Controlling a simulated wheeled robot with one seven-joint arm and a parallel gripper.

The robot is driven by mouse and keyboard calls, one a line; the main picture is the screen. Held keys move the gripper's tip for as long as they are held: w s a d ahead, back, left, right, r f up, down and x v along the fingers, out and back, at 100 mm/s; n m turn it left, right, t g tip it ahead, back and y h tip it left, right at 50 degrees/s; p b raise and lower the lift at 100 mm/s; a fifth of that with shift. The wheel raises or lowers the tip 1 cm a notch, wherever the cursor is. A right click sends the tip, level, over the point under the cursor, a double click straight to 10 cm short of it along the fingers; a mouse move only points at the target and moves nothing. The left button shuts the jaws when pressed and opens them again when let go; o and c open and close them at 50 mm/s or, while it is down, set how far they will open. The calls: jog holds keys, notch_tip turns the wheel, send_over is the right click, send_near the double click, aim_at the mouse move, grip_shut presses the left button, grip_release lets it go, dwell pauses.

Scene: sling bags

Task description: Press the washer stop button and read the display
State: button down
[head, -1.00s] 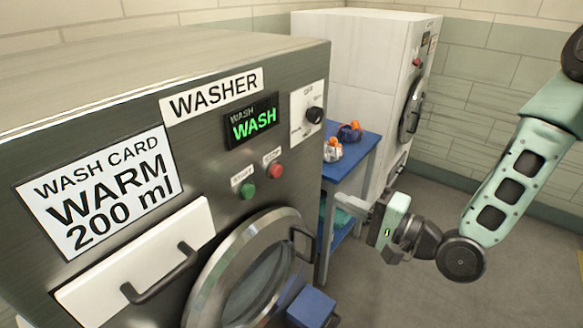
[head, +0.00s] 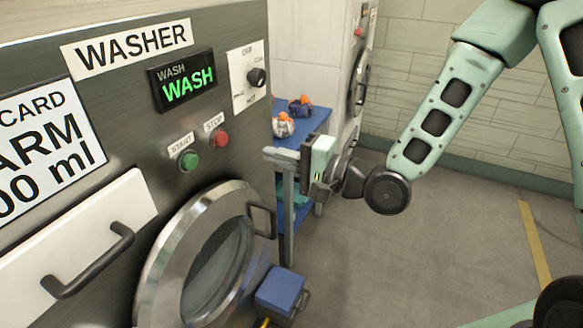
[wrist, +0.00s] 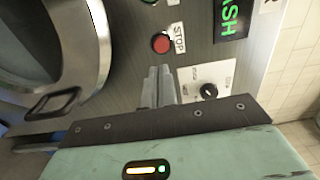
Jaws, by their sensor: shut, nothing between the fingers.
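The washer (head: 120,120) has a steel front with a red STOP button (head: 220,139) to the right of a green START button (head: 188,160). The display (head: 187,81) above them reads WASH in green, with a smaller WASH over it. My gripper (head: 272,154) is shut and empty, to the right of the STOP button and apart from it in the head view. In the wrist view the shut fingertips (wrist: 159,72) point toward the panel, just below the STOP button (wrist: 160,43). The display (wrist: 233,16) is partly in the wrist view.
A dial (head: 257,77) sits right of the display. The round door (head: 200,255) and its handle stand out below the buttons. A blue table (head: 313,118) with small orange-topped items is behind my gripper. A blue box (head: 281,290) is on the floor; open floor lies right.

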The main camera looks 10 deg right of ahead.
aim_at(224, 141)
jog(key=p+x, duration=0.2)
jog(key=x, duration=0.6)
jog(key=shift+w+a+r, duration=0.15)
jog(key=shift+a, duration=0.15)
jog(key=shift+w+a, duration=0.25)
